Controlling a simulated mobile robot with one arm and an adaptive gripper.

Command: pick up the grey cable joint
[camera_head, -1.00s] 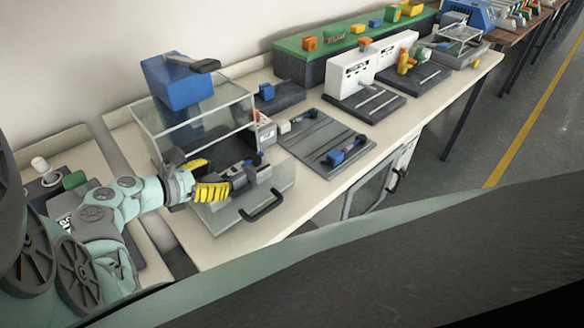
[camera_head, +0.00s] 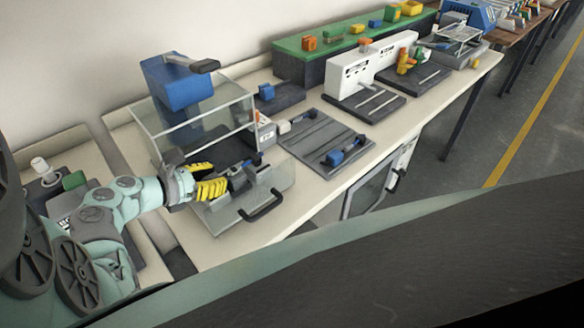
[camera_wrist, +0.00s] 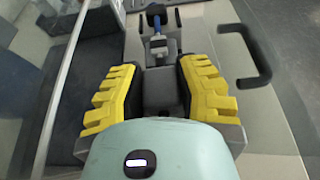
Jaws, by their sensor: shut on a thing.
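The grey cable joint (camera_wrist: 160,88) is between the yellow-padded fingers of my gripper (camera_wrist: 160,78) in the wrist view. A blue part (camera_wrist: 158,45) and a dark end piece continue from it, away from my palm. My gripper is shut on the joint. In the head view my gripper (camera_head: 222,178) is at the open front of the clear-walled box, above its lowered clear door. The joint (camera_head: 242,178) shows there only in part, with the fingers covering its near end.
The clear-walled box (camera_head: 200,125) with a blue top unit (camera_head: 177,80) stands close behind my gripper. Its door has a black handle (camera_head: 262,206). A grey board (camera_head: 315,145) with blue-and-black parts lies to the right. More fixtures line the bench farther right.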

